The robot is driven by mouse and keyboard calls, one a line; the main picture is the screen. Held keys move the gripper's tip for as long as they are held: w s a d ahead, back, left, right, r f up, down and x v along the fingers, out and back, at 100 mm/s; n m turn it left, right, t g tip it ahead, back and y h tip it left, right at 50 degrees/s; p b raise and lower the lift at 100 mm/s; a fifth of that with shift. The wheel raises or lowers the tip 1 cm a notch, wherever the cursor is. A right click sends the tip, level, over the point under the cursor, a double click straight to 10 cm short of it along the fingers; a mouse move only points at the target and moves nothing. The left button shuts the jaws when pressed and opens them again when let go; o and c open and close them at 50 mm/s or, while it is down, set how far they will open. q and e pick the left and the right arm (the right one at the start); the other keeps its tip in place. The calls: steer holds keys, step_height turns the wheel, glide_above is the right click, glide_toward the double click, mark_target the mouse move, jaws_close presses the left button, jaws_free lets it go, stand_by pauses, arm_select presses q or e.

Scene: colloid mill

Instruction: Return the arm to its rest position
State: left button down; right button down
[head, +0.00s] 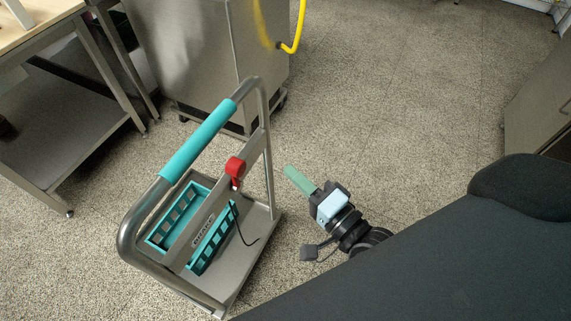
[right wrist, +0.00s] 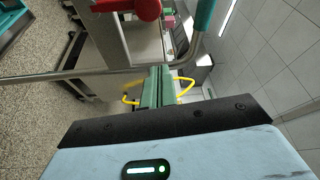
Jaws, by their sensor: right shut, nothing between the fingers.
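My right gripper (head: 289,170) has green fingers pressed together, with nothing between them. It is over the speckled floor, just right of the trolley, and apart from it. Its black wrist and forearm come in from the lower right, partly hidden behind my dark body. In the right wrist view the closed fingers (right wrist: 158,70) point away from the camera, with a metal bar of the trolley crossing behind them. My left gripper does not show.
A metal trolley (head: 265,141) has a turquoise grip (head: 198,140), a red lever (head: 235,167) and a turquoise crate (head: 164,228). A steel cabinet (head: 190,50) with a yellow hose (head: 298,30) stands behind. A steel table (head: 75,130) is at left. Floor is clear at upper right.

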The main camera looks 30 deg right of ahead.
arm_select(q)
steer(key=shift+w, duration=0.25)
arm_select(e)
steer(key=shift+s, duration=0.15)
